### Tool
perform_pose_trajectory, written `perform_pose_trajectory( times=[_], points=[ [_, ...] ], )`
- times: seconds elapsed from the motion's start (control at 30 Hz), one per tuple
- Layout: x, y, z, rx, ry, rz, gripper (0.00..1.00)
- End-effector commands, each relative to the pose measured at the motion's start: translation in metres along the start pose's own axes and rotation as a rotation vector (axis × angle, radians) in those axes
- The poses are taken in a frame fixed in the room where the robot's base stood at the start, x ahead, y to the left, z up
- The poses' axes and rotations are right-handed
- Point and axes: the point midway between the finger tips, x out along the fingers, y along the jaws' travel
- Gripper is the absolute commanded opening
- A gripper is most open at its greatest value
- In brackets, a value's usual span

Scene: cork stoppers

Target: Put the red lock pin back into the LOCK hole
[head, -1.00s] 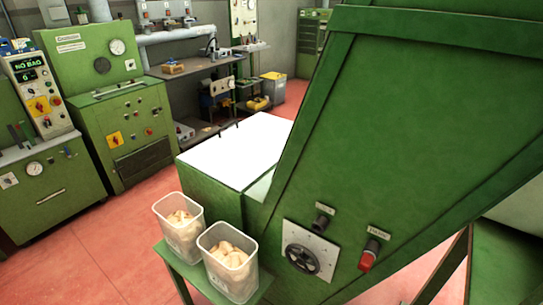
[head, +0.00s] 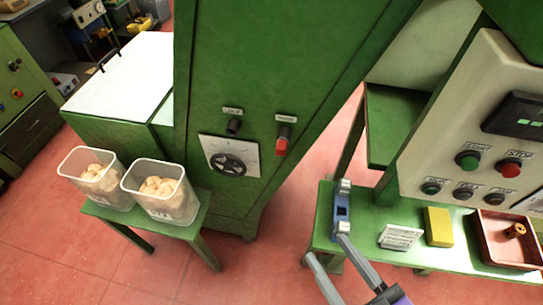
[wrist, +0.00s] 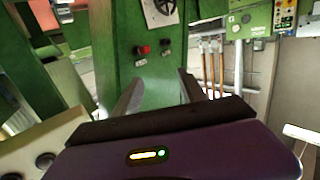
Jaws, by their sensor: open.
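The red lock pin (head: 282,146) sits in a dark socket on the sloped green machine's front, under a small label. To its left is a second dark round socket (head: 233,127) with its own label, probably the LOCK hole; the lettering is too small to read surely. In the wrist view, which is upside down, the red pin (wrist: 142,50) and the dark socket (wrist: 165,46) show beyond my fingers. My gripper (head: 327,248) is open and empty, apart from the pin, low and to its right in the head view.
A black handwheel (head: 228,164) on a white plate is below the sockets. Two clear tubs of corks (head: 160,190) stand on a green stand at left. A green bench (head: 320,215) at right holds a blue fixture (head: 342,210), a yellow block (head: 438,227) and a red tray (head: 490,255).

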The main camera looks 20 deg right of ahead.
Motion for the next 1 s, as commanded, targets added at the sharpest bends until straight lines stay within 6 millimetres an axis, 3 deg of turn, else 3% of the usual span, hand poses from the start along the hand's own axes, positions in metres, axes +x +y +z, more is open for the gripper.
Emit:
perform_pose_trajectory(
  times=[0.03,0.4,0.6,0.8,0.9,1.0],
  points=[
    [0.019,-0.009,-0.007,-0.004,0.027,-0.018,0.49],
    [0.137,-0.074,-0.020,-0.049,-0.004,-0.092,0.49],
    [0.197,-0.090,-0.033,-0.077,-0.076,-0.034,0.49],
    [0.242,-0.078,-0.054,-0.067,-0.158,0.160,0.49],
    [0.248,-0.059,-0.059,-0.032,-0.198,0.310,0.49],
    [0.238,-0.036,-0.050,0.015,-0.243,0.459,0.49]
  ],
)
